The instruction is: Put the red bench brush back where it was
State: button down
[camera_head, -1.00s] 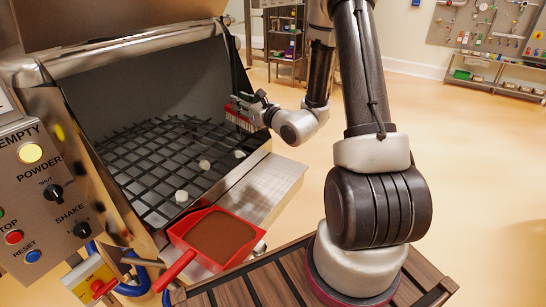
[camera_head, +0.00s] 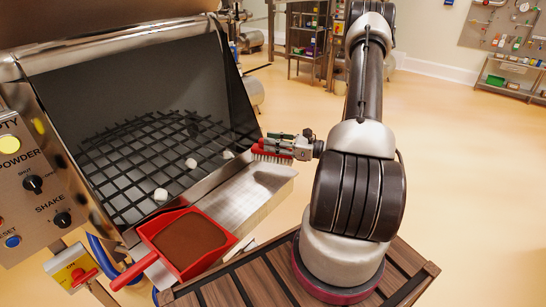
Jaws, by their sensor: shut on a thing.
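The red bench brush (camera_head: 271,154) with pale bristles is held level, bristles down. My gripper (camera_head: 294,143) is shut on it from the right. The brush is in front of the right end of the hopper mouth, above the far end of the steel ledge (camera_head: 245,205). Whether its bristles touch the ledge I cannot tell. My fingertips are small in this view and partly merge with the brush's back.
The hopper's black grid (camera_head: 150,160) carries several white lumps, such as one at the front (camera_head: 160,194). A red dustpan (camera_head: 190,240) of brown powder rests at the near end of the ledge. A control panel (camera_head: 35,190) stands left. Open floor lies right.

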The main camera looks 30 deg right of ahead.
aim_at(273, 154)
jog(key=shift+f, duration=2.25)
jog(key=c, duration=1.3)
grip_release()
jog(key=shift+f, duration=0.15)
jog(key=shift+o, duration=0.2)
